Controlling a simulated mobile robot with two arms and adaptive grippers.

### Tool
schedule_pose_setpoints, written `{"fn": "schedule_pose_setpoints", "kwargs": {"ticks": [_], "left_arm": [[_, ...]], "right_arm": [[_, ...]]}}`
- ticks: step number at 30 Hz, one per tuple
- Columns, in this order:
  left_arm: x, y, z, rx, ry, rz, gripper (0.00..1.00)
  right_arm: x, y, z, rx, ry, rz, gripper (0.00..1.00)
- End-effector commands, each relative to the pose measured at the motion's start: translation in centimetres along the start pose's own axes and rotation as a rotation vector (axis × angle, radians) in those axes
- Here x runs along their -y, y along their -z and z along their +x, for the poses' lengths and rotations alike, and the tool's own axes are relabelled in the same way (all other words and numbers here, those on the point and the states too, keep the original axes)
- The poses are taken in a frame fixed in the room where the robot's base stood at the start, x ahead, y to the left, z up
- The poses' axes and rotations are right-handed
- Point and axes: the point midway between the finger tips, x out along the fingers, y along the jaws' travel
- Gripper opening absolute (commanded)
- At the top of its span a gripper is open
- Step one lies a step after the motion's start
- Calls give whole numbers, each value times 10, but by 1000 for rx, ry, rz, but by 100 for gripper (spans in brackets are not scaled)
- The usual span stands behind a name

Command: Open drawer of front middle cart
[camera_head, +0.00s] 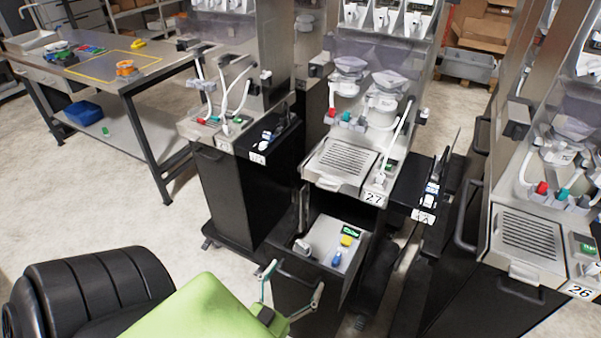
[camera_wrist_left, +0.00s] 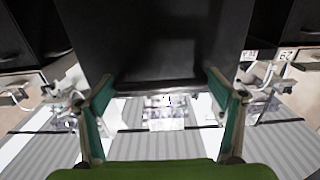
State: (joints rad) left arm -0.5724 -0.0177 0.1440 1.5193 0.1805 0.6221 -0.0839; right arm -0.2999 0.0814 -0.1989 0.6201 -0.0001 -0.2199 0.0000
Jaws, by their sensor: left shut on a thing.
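The front middle cart (camera_head: 340,165), labelled 27, stands in the centre of the head view. Its black-fronted drawer (camera_head: 290,298) stands out from the cart below the grey tray, so it is open at least partly. Inside show a grey surface, a yellow piece, a blue piece and a green label. My left gripper (camera_head: 293,277) is at the drawer front, its two fingers on either side of the dark handle (camera_head: 296,275) and shut on it. In the left wrist view the fingers (camera_wrist_left: 160,80) flank a dark panel (camera_wrist_left: 155,40). My right gripper is not in view.
Cart 26 (camera_head: 530,240) stands close on the right, and another cart (camera_head: 235,185) stands behind on the left. A steel workbench (camera_head: 90,70) with a blue bin (camera_head: 83,113) below is at the far left. Pale floor (camera_head: 110,205) between bench and carts is clear.

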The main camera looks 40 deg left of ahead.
Motion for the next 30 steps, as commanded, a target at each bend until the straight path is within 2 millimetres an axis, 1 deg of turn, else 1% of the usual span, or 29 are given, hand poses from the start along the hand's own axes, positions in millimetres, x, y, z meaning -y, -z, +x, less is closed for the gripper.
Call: {"fn": "schedule_pose_setpoints", "kwargs": {"ticks": [1,5,16,17,18,19,26,29,30], "left_arm": [[0,-1,-3,4,0,-1,47],[0,-1,-7,2,0,-1,47],[0,-1,-7,2,0,-1,47],[0,-1,-7,2,0,-1,88],[0,-1,-7,2,0,-1,98],[0,-1,-7,2,0,-1,100],[0,0,-7,1,0,-1,100],[0,-1,-12,2,0,0,100],[0,-1,-17,3,0,0,100]], "right_arm": [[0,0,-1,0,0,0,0],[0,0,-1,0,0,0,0],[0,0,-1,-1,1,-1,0],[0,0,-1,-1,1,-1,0],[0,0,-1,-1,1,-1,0],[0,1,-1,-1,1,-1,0],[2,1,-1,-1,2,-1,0],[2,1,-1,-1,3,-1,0],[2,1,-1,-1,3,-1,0]]}}
